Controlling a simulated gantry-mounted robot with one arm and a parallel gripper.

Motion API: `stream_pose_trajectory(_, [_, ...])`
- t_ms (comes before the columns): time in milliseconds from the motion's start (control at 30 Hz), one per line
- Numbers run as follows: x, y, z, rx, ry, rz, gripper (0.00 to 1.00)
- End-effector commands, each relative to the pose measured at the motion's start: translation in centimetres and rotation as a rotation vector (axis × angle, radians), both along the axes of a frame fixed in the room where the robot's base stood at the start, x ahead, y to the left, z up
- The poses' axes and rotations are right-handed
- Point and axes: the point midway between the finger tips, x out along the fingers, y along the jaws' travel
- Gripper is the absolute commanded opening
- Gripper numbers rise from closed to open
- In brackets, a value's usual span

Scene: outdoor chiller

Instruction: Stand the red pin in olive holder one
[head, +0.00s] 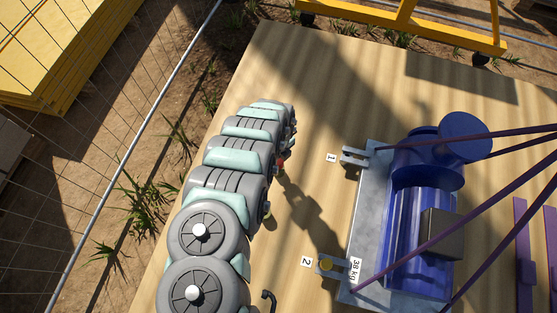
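The arm is mine and runs up the left of the head view; my gripper's fingers cannot be made out and seem hidden by the arm. A small red piece (281,165) shows at the arm's right edge, mostly covered; I cannot tell whether it is the red pin. The holder by label 1 (355,157) is a small grey bracket at the upper left of the metal base plate, and nothing is visible standing in it.
A blue cylindrical machine (415,200) on a metal base plate (366,215) fills the right, with purple straps slanting over it. The wooden table (335,100) is clear above the holders.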

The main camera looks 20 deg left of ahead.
Motion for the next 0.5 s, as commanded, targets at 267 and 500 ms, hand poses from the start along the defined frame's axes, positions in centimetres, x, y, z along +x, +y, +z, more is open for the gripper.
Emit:
stream_pose_trajectory(267, [0.09, 0.02, -0.07, 0.001, -0.001, 0.000, 0.00])
stream_pose_trajectory(500, [0.10, 0.01, -0.24, 0.000, -0.002, -0.001, 0.46])
